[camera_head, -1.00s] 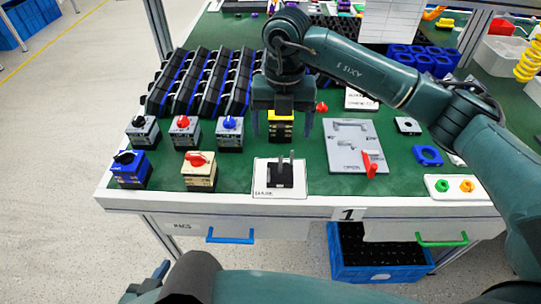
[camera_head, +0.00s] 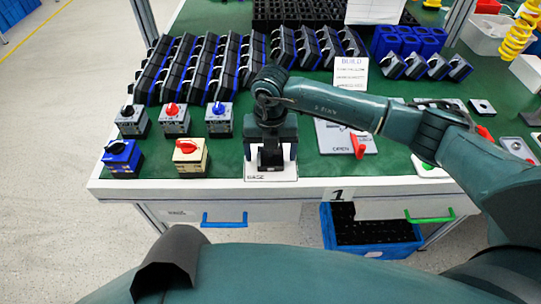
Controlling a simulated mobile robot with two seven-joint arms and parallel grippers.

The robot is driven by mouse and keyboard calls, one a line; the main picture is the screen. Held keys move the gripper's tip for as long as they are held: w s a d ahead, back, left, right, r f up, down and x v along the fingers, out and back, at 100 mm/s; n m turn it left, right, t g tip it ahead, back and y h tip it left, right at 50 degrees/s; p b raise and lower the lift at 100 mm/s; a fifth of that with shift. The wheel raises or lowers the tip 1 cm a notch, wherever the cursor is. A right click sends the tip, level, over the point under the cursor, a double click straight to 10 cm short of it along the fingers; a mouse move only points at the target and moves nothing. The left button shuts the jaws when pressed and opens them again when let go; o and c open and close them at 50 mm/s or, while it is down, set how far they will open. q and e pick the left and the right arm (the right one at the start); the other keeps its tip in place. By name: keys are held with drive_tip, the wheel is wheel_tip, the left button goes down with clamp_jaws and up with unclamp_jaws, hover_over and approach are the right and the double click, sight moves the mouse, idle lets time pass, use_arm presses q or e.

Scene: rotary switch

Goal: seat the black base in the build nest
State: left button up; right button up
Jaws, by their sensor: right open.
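The black base (camera_head: 270,160) stands on a white card (camera_head: 288,175) with a printed label at the front edge of the green table. My right gripper (camera_head: 270,158) is open and pointing down, with its fingers on either side of the base. Whether the fingers touch it cannot be told; the hand hides its top. A white sheet reading BUILD (camera_head: 351,72) stands behind my right forearm. I cannot make out the build nest itself; my arm covers part of the table there. My left gripper is not in view.
Left of the base stand several switches, including a blue one (camera_head: 122,158) and a cream one with a red knob (camera_head: 190,157). Racks of black parts (camera_head: 200,65) fill the back.

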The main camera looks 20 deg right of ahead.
drive_tip(key=shift+f, duration=0.2)
drive_tip(key=shift+c, duration=0.5)
drive_tip(key=c, duration=1)
